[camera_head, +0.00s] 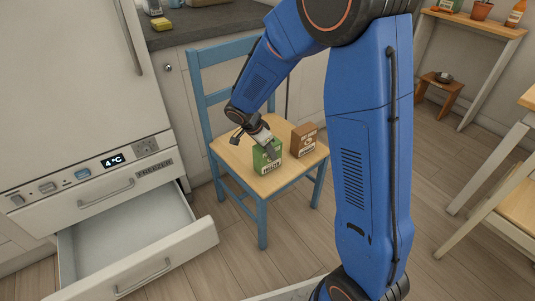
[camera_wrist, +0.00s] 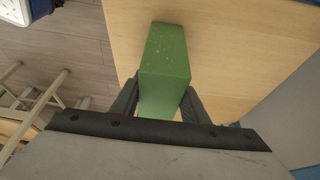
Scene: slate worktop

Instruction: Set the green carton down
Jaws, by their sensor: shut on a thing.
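The green carton (camera_head: 266,160) is upright at the wooden seat of the blue chair (camera_head: 262,184), near the seat's front left part. It also shows in the wrist view (camera_wrist: 165,58), between the two dark fingers. My gripper (camera_head: 266,145) is shut on the carton from above; it also shows in the wrist view (camera_wrist: 160,100). The carton's base appears at the seat surface, but I cannot tell for sure whether it touches. A brown carton (camera_head: 304,140) stands on the same seat to the right of the green one, with a small gap between them.
A freezer drawer (camera_head: 135,240) stands open at the left of the chair. The slate worktop (camera_head: 205,22) is behind, with a yellow item (camera_head: 161,24) on it. The chair's blue backrest (camera_head: 225,50) rises behind the seat. Bare seat (camera_head: 270,185) shows in front of the cartons.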

